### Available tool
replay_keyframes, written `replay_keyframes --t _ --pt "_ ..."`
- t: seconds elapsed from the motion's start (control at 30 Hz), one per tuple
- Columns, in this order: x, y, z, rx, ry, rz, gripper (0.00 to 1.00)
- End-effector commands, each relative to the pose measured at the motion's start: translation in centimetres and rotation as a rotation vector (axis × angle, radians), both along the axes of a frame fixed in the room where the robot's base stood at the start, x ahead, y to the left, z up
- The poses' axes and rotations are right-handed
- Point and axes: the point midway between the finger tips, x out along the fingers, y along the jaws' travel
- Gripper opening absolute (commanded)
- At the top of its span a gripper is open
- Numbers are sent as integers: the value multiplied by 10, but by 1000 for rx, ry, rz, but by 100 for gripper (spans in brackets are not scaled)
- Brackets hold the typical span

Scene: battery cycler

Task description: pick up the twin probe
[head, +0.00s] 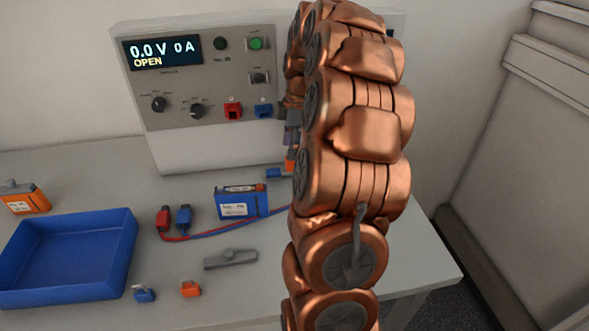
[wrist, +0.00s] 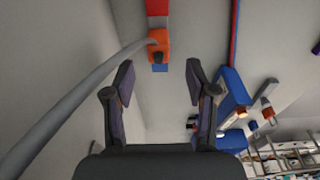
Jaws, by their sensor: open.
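In the wrist view, an orange body (wrist: 159,44) with a grey cable and a small blue part below it lies ahead of my fingertips, roughly centred between them. It looks like the twin probe, but I cannot be sure. My gripper (wrist: 160,80) is open and empty, its two fingers spread, apart from the orange body. In the head view, my copper arm hides most of that area. Only bits of blue and orange (head: 290,160) show at the arm's left edge, below a small part of my gripper.
The cycler panel (head: 205,80) stands behind, reading 0.0 V, 0 A, OPEN. On the table are a blue battery pack (head: 233,208), red plug (head: 163,217), blue plug (head: 184,216), grey bar (head: 231,260), blue tray (head: 122,250) and orange pack (head: 35,203). Small blue and orange pieces lie in front.

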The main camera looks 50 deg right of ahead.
Motion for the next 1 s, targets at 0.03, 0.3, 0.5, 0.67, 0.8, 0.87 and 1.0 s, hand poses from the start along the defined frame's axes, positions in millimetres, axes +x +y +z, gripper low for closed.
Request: replay_keyframes --t 0.03,0.3,0.5,0.67,0.8,0.87,1.0 --pt "0 1 -4 1 2 -1 56" --pt "1 2 -20 0 0 -3 56" --pt "-1 1 -36 2 4 -5 56" --pt "1 2 -57 1 4 -4 56" --pt "2 3 -70 -1 3 -5 56" --pt "2 3 -71 -1 2 -5 56" --pt "3 3 -71 -2 1 -4 56"
